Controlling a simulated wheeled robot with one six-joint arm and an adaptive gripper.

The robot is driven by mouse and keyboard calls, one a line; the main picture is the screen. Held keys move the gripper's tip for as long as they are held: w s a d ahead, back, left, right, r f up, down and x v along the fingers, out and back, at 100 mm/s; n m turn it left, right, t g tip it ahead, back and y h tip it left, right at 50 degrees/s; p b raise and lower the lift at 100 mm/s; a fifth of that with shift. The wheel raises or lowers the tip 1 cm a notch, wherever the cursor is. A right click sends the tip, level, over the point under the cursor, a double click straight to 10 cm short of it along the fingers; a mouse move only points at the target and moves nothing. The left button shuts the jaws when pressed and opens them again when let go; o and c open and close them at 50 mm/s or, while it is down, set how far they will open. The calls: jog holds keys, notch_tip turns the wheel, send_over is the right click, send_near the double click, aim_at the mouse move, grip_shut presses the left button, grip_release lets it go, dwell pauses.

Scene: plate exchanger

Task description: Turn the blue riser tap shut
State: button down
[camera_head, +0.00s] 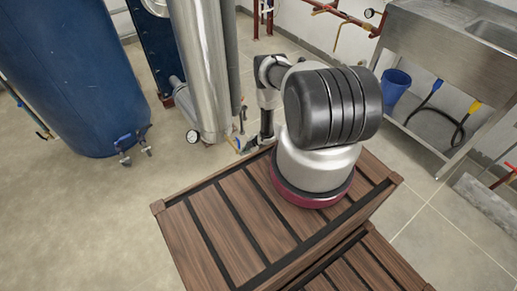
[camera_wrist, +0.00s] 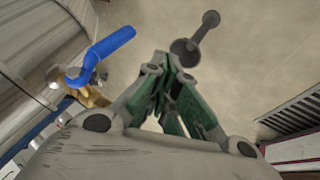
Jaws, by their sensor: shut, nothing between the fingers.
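The blue tap handle (camera_wrist: 105,47) is a bent lever in the wrist view, on a brass valve body (camera_wrist: 90,96) beside a silver cylinder. My gripper (camera_wrist: 172,62) is shut and empty, its green-sided fingers together to the right of the handle. A gap shows between the fingers and the lever in the picture; the depth between them is hard to judge. In the head view, small brass and blue fittings (camera_head: 240,141) show at the foot of the silver cylinder, partly behind my arm, and my fingertips cannot be made out there.
A blue tank (camera_head: 70,75) with small blue-handled taps (camera_head: 123,142) stands left. A steel sink bench (camera_head: 430,60) with a blue bucket (camera_head: 395,88) stands right. Open floor (camera_head: 100,220) lies at lower left.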

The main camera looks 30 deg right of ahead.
jog(key=v, duration=0.9)
jog(key=shift+s+d, duration=0.15)
jog(key=shift+s, duration=0.25)
jog(key=shift+f, duration=0.15)
